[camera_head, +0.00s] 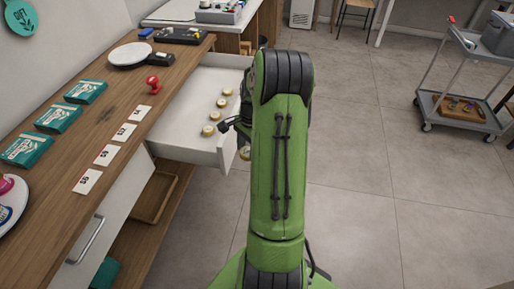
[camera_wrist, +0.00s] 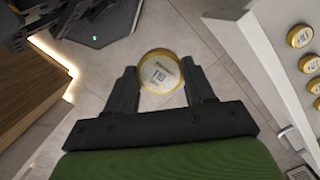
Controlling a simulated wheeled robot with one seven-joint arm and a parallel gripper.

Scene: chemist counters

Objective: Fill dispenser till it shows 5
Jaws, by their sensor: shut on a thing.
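My gripper (camera_wrist: 163,88) is shut on a round yellow-rimmed tin (camera_wrist: 160,72) with a pale printed face, held between its two fingers. In the head view a bit of this tin (camera_head: 244,153) shows just outside the front corner of the open white drawer (camera_head: 187,125), beside my green arm, which hides most of the gripper. Several like tins (camera_head: 208,130) lie in the drawer in a loose row; they also show at the right of the wrist view (camera_wrist: 310,64). I cannot make out which thing is the dispenser, nor any count display.
On the wooden counter (camera_head: 60,170) are several teal packs (camera_head: 58,119), numbered white cards (camera_head: 105,155), a red stamp-like knob (camera_head: 153,84) and a scale with a white round plate (camera_head: 130,54). A trolley (camera_head: 462,108) stands at the right. The tiled floor between is clear.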

